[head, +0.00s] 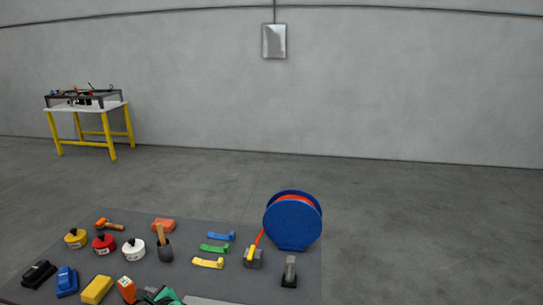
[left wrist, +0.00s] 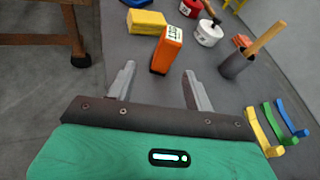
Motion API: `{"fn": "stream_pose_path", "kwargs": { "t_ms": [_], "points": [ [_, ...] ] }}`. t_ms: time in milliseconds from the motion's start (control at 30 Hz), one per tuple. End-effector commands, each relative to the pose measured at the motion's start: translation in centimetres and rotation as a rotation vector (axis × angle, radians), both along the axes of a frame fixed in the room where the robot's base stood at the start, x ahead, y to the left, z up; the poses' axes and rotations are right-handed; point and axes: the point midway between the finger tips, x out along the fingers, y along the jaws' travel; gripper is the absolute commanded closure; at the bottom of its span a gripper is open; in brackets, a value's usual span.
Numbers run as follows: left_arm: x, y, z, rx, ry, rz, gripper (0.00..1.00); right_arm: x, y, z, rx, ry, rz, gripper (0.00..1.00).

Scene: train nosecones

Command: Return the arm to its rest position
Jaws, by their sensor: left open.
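My left gripper (left wrist: 159,70) is open in the left wrist view, with its two grey fingers apart and nothing between them in its grasp. Its green body fills the bottom of that view. An orange device with a pale display (left wrist: 167,50) stands on the grey mat beyond the fingertips, apart from them as far as I can tell. In the head view a green and dark part of my left gripper (head: 163,297) shows at the bottom edge, just right of the orange device (head: 127,290). My right gripper is in neither view.
A wooden stool (left wrist: 72,40) stands left.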

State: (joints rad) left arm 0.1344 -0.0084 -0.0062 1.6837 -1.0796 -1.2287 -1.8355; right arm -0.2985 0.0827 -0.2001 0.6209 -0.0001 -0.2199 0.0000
Motion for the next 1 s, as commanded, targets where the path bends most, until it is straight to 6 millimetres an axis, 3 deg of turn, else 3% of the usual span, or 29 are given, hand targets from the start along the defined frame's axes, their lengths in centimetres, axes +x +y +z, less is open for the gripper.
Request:
{"fn": "stream_pose_path", "kwargs": {
  "t_ms": [200,433,700,1000],
  "points": [
    [-7.0,-2.1,-3.7,-0.404,-0.283,0.162,0.47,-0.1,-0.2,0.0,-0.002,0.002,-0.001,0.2],
    [-14.7,-6.1,-6.0,-0.853,-0.527,0.436,0.47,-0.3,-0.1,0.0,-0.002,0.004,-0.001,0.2],
    [-23.1,-11.6,-6.0,-1.258,-0.667,0.833,0.47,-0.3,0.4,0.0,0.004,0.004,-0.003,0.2],
    [-28.6,-15.4,-4.7,-1.449,-0.69,1.147,0.47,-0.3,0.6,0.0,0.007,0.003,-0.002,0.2]
  ]
}}
